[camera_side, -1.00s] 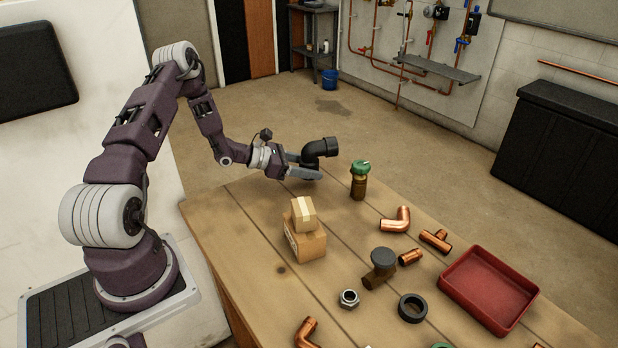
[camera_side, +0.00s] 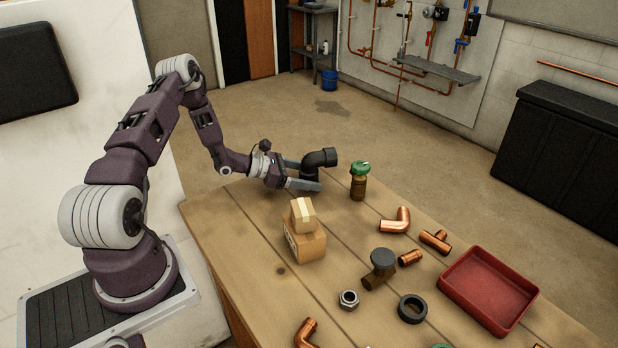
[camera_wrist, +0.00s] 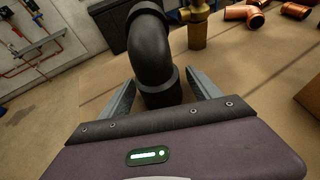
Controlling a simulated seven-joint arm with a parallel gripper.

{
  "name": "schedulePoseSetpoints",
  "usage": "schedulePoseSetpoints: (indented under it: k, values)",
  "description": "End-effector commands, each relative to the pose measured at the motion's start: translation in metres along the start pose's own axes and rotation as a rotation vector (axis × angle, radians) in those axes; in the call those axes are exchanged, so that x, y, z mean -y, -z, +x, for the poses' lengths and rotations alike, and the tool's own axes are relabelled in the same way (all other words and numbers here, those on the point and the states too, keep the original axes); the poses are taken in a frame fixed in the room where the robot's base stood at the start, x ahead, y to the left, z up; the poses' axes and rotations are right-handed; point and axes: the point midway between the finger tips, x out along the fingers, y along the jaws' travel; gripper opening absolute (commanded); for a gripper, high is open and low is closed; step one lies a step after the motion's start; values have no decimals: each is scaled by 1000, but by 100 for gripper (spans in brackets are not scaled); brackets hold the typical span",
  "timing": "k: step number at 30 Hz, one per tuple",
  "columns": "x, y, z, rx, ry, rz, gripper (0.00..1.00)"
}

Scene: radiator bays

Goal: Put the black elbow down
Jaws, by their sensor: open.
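The black elbow (camera_side: 319,160) is near the far left part of the wooden table, with one end down and its other end turned to the right. It also shows in the wrist view (camera_wrist: 153,55), its lower end between the two fingers. My gripper (camera_side: 306,175) is open around that lower end; in the wrist view (camera_wrist: 160,85) a gap shows between the elbow and the fingers. The lower end appears to rest on the table, but its contact is partly hidden by the near finger.
A brass valve with a green handle (camera_side: 359,180) stands close to the right of the elbow. Two stacked cardboard boxes (camera_side: 305,240) are nearer the camera. Copper fittings (camera_side: 398,221) and a red tray (camera_side: 488,290) lie further right. The table's far edge is just behind the elbow.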

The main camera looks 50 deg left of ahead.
Motion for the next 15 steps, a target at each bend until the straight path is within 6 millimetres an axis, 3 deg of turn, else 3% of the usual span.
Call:
schedulePoseSetpoints:
  k: [6, 9, 15]
  values:
    - [-1, 1, -48, -3, -5, -3, 72]
    - [-1, 1, -63, -1, -4, -2, 72]
    - [0, 1, -71, -2, -2, -2, 72]
